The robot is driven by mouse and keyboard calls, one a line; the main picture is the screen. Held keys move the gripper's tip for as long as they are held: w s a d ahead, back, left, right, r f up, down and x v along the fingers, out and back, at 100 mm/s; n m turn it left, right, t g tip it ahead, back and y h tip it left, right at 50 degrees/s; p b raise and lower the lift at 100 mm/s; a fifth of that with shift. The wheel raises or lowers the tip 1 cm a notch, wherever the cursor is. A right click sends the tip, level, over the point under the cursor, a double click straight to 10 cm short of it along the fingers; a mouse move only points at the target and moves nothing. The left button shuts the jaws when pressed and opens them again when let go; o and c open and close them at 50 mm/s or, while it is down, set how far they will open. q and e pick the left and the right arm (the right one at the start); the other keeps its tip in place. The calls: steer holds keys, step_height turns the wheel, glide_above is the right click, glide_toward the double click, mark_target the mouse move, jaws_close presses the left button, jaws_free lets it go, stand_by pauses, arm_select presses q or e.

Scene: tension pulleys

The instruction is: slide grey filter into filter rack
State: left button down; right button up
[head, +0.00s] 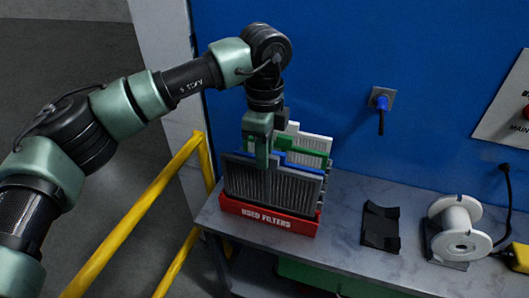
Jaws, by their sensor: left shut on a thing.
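A grey filter (270,186) with a dark frame stands upright in the front of the filter rack. The red rack (268,217) is marked "USED FILTERS" and sits on the left part of the bench. My left gripper (263,150) reaches down from above and is shut on the grey filter's top edge. The filter's lower edge is hidden behind the rack's front wall, so I cannot tell whether it is fully seated. Behind it stand filters with blue, green and white frames (315,143). My right gripper is not in view.
A dark cradle (380,227) and a white spool (459,228) on a stand are on the grey bench (345,205) to the right. A yellow railing (135,216) runs at the left.

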arm_select(q)
steer(key=shift+f+b, duration=0.85)
steer(key=shift+f, duration=0.2)
stand_by(0.6)
steer(key=shift+f+b, duration=1.3)
steer(key=shift+f, duration=0.1)
steer(key=c, duration=1.3)
jaws_free()
steer(key=shift+c, duration=0.2)
